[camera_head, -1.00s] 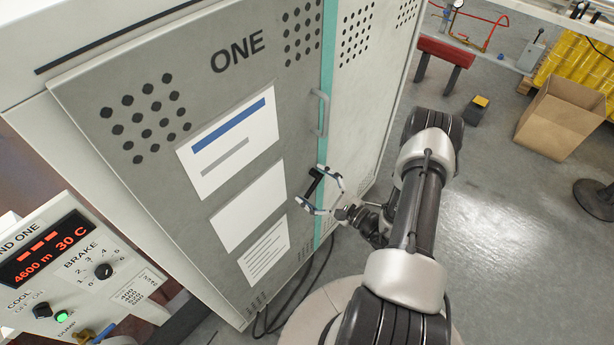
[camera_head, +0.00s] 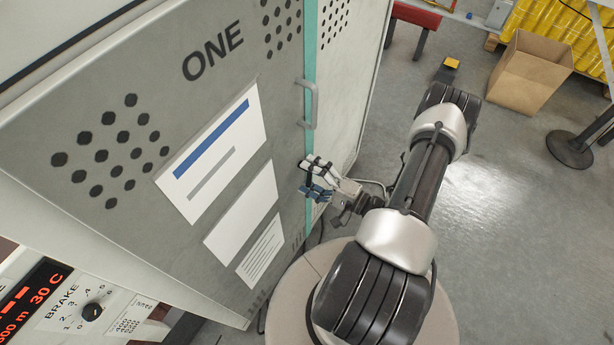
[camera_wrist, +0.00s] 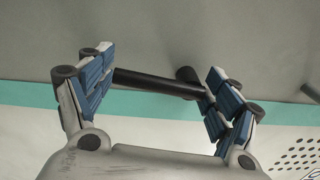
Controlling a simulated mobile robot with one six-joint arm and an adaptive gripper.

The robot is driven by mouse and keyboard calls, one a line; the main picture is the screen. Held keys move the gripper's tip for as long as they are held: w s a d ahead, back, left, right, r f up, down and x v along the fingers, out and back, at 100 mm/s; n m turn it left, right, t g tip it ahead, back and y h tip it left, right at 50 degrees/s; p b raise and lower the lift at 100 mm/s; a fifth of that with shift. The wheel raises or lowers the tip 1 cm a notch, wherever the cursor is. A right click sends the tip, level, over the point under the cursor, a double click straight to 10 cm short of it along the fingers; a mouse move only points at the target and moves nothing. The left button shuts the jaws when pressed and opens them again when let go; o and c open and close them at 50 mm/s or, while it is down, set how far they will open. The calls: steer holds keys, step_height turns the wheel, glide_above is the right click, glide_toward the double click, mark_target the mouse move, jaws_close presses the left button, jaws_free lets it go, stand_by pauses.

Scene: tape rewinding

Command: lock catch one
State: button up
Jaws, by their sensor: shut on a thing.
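The cabinet door marked ONE (camera_head: 225,115) is grey and stands closed against the teal strip (camera_head: 309,95) at its right edge. The catch is a black bar on a round black post, seen in the wrist view (camera_wrist: 150,82). It lies across the picture near the teal strip, and its bar spans between my finger pads. My gripper (camera_head: 312,180) is at the door's right edge below the grey handle (camera_head: 311,104). In the wrist view my gripper (camera_wrist: 160,80) has blue pads at both ends of the bar. The fingers hide most of the catch in the head view.
A control panel (camera_head: 85,305) with a red display stands at the lower left. A cardboard box (camera_head: 530,75), a red bench (camera_head: 415,20) and a post base (camera_head: 570,145) stand on the floor at the right. The floor right of my arm is clear.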

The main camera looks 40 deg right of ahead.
steer(key=shift+d+n, duration=0.15)
steer(key=shift+n, duration=0.65)
steer(key=shift+w, duration=0.1)
steer(key=o, duration=1.5)
steer(key=shift+c, duration=0.2)
steer(key=v, duration=1.2)
steer(key=shift+r, duration=0.1)
